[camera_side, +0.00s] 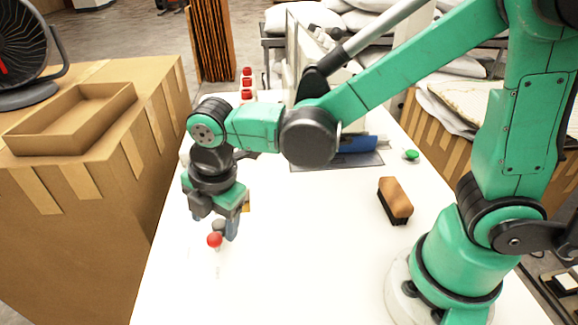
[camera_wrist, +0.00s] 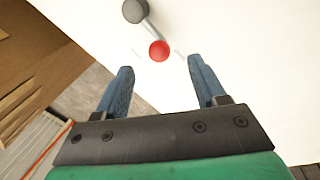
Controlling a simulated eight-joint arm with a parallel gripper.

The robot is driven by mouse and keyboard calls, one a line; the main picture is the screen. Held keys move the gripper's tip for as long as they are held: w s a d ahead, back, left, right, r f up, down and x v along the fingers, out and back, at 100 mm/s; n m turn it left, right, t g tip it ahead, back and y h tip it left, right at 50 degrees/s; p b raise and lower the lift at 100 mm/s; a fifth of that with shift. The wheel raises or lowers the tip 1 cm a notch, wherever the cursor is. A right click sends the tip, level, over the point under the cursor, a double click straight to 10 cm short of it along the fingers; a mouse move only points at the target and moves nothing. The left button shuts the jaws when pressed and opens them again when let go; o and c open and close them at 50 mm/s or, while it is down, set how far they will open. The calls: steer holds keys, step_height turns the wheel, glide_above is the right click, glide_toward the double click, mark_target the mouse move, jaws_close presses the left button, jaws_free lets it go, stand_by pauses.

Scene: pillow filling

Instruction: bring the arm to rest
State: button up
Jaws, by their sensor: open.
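My gripper (camera_side: 216,225) points down over the left part of the white table (camera_side: 290,265). In the wrist view its two blue fingers (camera_wrist: 162,82) stand wide apart with nothing between them. A small object with a red round top (camera_side: 214,240) is just by the fingertips in the side view. In the wrist view the red top (camera_wrist: 159,50) lies ahead of the fingers, and a dark grey round knob (camera_wrist: 135,11) is beyond it, joined by a grey piece. I cannot tell whether a fingertip touches it.
A brown brush (camera_side: 395,200) lies on the table between my gripper and my base. Behind are a blue item (camera_side: 358,144) on a grey plate, a green-topped item (camera_side: 411,155) and red-capped items (camera_side: 247,94). A cardboard box (camera_side: 90,215) stands left of the table. The front table area is clear.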

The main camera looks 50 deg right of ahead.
steer(key=s+d+r+m+t, duration=0.2)
steer(key=d+r+m, duration=0.1)
steer(key=d+m, duration=0.4)
steer(key=s+d+r+m+t, duration=0.2)
steer(key=d+m, duration=0.5)
steer(key=m, duration=0.6)
steer(key=shift+r+t, duration=0.4)
steer(key=shift+r, duration=0.25)
